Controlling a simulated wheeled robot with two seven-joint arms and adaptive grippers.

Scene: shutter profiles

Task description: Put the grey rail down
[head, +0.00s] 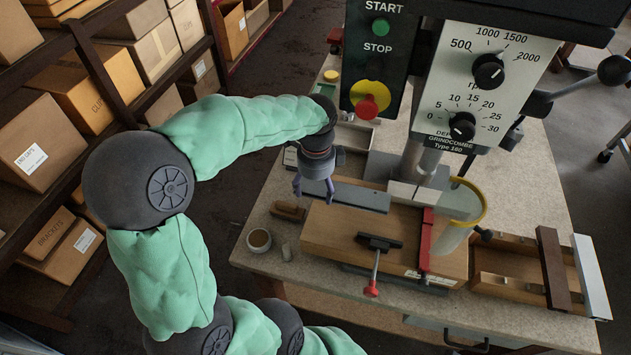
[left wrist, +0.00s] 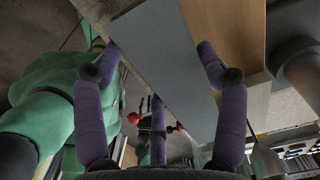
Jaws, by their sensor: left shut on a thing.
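The grey rail (head: 352,196) is a long flat bar above the left end of the wooden board (head: 335,235) on the drill's table. My left gripper (head: 314,190) is shut on its left part. In the left wrist view the rail (left wrist: 165,60) runs between the purple fingers (left wrist: 158,75), with wood beside it. I cannot tell whether the rail touches the board. My right gripper is not in view.
The drill press (head: 420,165) stands behind the board. A red stop (head: 426,240) and a black clamp (head: 380,242) are on the board. A mug (head: 259,239) and a brush (head: 287,211) lie to its left. A wooden tray (head: 500,290) at right holds brown (head: 553,268) and white (head: 590,278) profiles.

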